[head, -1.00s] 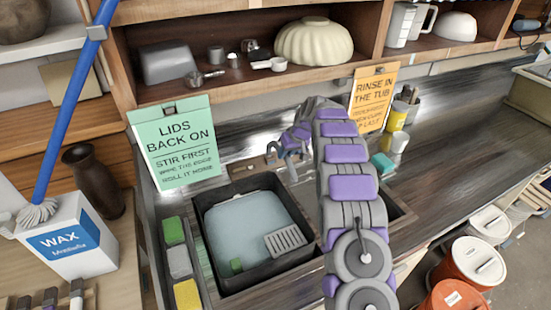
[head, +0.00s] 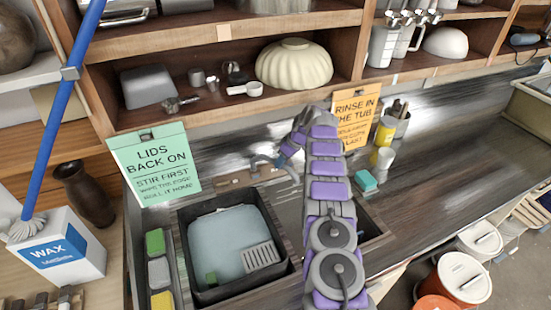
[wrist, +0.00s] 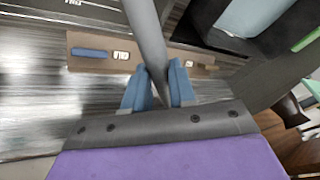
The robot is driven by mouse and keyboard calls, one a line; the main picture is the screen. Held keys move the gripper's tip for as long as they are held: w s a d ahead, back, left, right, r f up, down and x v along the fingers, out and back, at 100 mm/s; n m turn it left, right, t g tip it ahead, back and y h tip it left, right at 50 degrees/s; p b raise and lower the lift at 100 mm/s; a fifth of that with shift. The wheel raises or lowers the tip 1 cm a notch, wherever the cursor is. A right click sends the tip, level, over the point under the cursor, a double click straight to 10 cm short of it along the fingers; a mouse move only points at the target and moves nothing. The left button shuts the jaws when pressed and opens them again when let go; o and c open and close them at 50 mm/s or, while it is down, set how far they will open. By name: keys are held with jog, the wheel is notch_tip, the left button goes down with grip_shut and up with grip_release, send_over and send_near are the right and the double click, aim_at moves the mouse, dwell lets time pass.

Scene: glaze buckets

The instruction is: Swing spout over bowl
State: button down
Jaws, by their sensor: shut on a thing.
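The grey spout (wrist: 148,40) runs down from the top of the wrist view to between the two blue fingers of my gripper (wrist: 160,88). The fingers are shut on it from both sides. In the head view the spout (head: 264,160) arches near the back of the sink, and my gripper (head: 289,150) is at its right, partly hidden by my wrist. The metal sink bowl (head: 287,205) lies right of the black tub, largely covered by my arm. The spout's outlet end is not clear.
A black tub (head: 184,240) of pale water with a grated tray stands left of the sink bowl. Sponges (head: 158,272) line its left. A green sign (head: 155,165) and an orange sign (head: 355,115) hang behind.

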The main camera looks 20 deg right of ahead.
jog(key=shift+d+f, duration=0.1)
jog(key=shift+d, duration=0.05)
jog(key=c, duration=0.9)
grip_release()
jog(key=shift+d, duration=0.1)
